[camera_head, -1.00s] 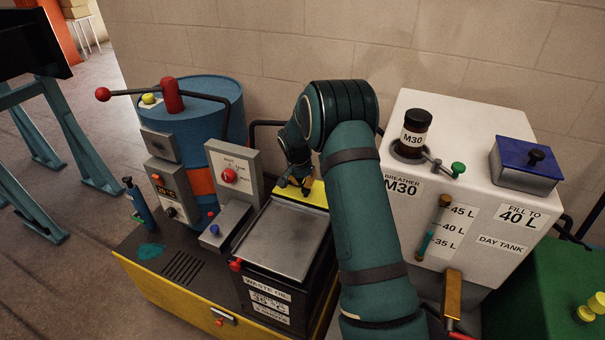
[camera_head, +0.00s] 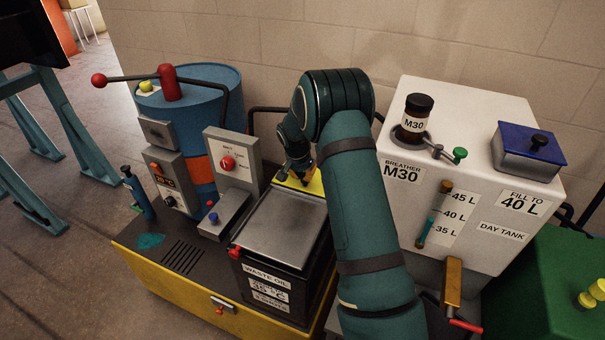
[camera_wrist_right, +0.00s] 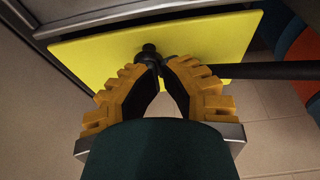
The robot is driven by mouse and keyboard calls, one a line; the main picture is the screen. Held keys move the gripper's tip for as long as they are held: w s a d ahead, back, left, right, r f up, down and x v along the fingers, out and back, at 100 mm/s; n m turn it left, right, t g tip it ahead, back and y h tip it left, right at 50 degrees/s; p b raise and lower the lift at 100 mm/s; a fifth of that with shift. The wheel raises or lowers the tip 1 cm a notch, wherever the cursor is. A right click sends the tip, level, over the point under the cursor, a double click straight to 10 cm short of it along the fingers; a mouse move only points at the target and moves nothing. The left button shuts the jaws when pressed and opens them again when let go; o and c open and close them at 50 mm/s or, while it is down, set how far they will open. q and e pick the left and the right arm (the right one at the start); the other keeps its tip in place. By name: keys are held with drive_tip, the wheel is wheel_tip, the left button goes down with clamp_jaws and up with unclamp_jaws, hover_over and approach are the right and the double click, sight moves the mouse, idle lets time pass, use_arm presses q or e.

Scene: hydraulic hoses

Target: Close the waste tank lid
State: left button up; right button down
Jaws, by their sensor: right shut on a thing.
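The waste oil tank (camera_head: 268,282) is a dark box with white labels and a flat grey top (camera_head: 282,226). A yellow panel (camera_head: 314,186) shows at its back edge, partly hidden by my right arm. In the right wrist view the yellow panel (camera_wrist_right: 210,38) fills the upper part and bears a small black knob (camera_wrist_right: 149,50). My right gripper (camera_wrist_right: 160,66) is shut on this knob, its fingers on either side. In the head view my right gripper (camera_head: 297,178) is small and partly hidden at the tank's back edge. My left gripper is not in view.
A blue drum (camera_head: 205,95) with a red-knobbed lever and a grey control box (camera_head: 232,160) stand to the left. A white day tank (camera_head: 465,150) with an M30 bottle (camera_head: 414,117) stands to the right. A wall is close behind.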

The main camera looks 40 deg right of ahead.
wheel_tip(320, 180, up, 4)
drive_tip(key=p, duration=0.2)
drive_tip(key=shift+r+p, duration=0.2)
drive_tip(key=shift+p, duration=0.15)
use_arm(q)
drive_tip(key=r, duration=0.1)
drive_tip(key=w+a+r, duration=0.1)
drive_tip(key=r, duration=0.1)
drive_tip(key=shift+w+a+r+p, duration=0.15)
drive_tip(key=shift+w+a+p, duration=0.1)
drive_tip(key=shift+p, duration=0.1)
use_arm(e)
drive_tip(key=a+v, duration=0.1)
drive_tip(key=v, duration=0.8)
drive_tip(key=shift+s+r, duration=0.15)
drive_tip(key=shift+r, duration=0.05)
